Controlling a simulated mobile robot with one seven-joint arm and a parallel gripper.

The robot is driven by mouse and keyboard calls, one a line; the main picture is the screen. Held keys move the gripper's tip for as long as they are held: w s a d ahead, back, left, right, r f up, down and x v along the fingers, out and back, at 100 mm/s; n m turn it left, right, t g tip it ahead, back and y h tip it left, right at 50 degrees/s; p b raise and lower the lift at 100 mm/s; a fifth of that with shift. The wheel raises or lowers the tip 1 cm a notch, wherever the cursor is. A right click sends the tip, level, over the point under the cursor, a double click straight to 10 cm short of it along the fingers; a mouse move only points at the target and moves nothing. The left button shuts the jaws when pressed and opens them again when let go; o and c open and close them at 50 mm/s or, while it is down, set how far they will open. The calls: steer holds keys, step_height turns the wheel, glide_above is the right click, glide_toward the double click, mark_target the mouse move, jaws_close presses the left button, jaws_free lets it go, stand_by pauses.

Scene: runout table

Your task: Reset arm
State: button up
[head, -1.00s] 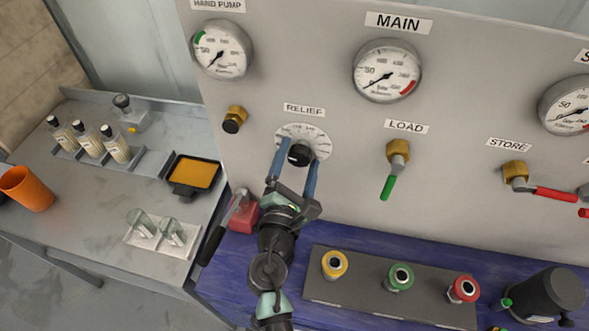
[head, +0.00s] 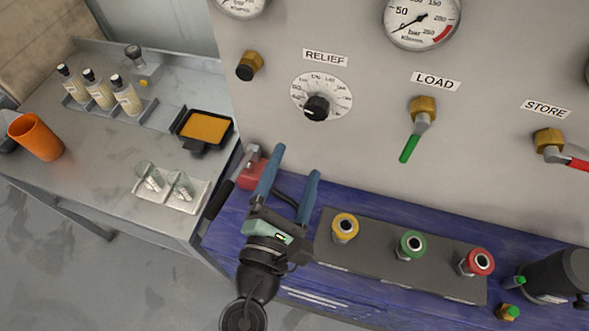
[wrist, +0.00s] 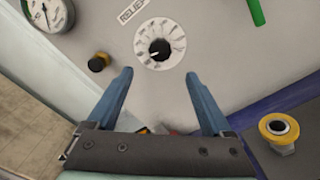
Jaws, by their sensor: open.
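My gripper (head: 292,180) is open with its two blue fingers apart and nothing between them. In the head view it is over the blue bench top, below and left of the relief knob (head: 316,107), and apart from it. The black knob sits at the middle of a round white dial (head: 338,88) on the grey panel. In the wrist view my open gripper (wrist: 158,100) has the relief knob (wrist: 160,49) ahead of it, beyond the fingertips. The rest of my arm runs out of the bottom of the head view.
A red hand pump (head: 250,172) with a black handle stands close left of my gripper. A strip with yellow (head: 345,227), green (head: 412,243) and red (head: 477,262) fittings lies to the right. The load valve's green lever (head: 409,148) hangs from the panel. A side table (head: 105,170) holds bottles and trays.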

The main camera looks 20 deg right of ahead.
steer(key=shift+w, duration=0.1)
stand_by(0.3)
steer(key=w+a+r+m+t+y, duration=0.1)
steer(key=w+r+m+t, duration=0.25)
steer(key=r+m, duration=0.7)
steer(key=w+a+r+m+t+y, duration=0.2)
steer(key=w+r+m, duration=0.25)
steer(key=r, duration=1.15)
steer(key=s+a+r+m+t+y, duration=0.2)
steer(key=s+r, duration=0.1)
steer(key=r, duration=0.4)
steer(key=s+a+r+m+t+y, duration=0.1)
steer(key=s+r+m+t+y, duration=0.1)
steer(key=r, duration=0.5)
steer(key=s+a+r+m+t+y, duration=0.1)
steer(key=s+a+r+t+y, duration=0.1)
steer(key=r, duration=0.5)
steer(key=s+t+y, duration=0.1)
steer(key=s, duration=0.1)
steer(key=shift+s+a+r+m, duration=0.25)
steer(key=shift+s+a+m, duration=0.1)
steer(key=shift+m, duration=0.05)
